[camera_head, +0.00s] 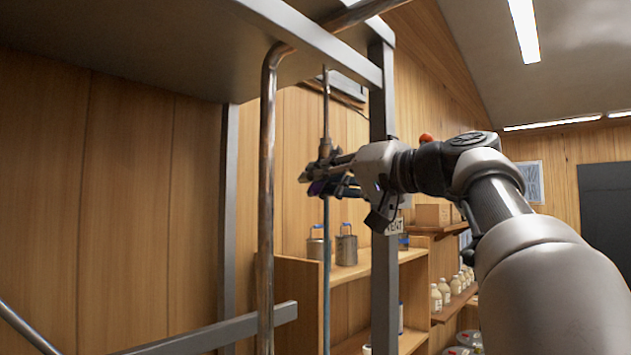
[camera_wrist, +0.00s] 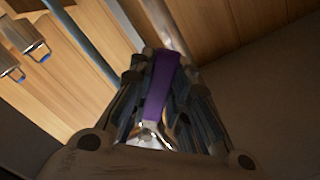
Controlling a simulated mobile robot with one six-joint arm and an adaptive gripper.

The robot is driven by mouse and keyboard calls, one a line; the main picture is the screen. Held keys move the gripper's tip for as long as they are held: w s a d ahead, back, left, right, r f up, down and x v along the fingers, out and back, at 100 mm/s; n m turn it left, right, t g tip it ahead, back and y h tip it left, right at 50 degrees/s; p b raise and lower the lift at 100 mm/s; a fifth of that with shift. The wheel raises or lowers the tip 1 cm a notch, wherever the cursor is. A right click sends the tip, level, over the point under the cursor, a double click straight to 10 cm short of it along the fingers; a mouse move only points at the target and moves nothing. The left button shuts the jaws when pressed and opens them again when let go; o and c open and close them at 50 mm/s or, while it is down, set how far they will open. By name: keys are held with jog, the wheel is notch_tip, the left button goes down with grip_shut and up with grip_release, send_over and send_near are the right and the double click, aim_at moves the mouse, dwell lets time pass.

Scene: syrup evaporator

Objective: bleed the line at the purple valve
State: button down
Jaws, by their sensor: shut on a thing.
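The purple valve handle (camera_wrist: 160,88) shows in the wrist view as a flat purple lever between my gripper's fingers, with a shiny metal stem below it. My gripper (camera_wrist: 153,95) is shut on this handle, one finger on each side. In the head view my gripper (camera_head: 325,178) is at the thin vertical pipe (camera_head: 326,232), beside the grey post. Only a small patch of purple (camera_head: 316,187) shows there; the fingers hide most of the valve.
A thick copper-brown pipe (camera_head: 266,200) runs vertically left of my gripper. A grey metal post (camera_head: 384,270) stands close behind my wrist. Metal cans (camera_head: 346,246) stand on a wooden shelf (camera_head: 375,266). Bottles (camera_head: 445,290) sit farther right. A dark pan underside (camera_head: 130,40) hangs overhead.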

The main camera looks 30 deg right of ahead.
dwell(0.4)
jog(key=c, duration=1.5)
grip_release()
jog(key=v, duration=1.2)
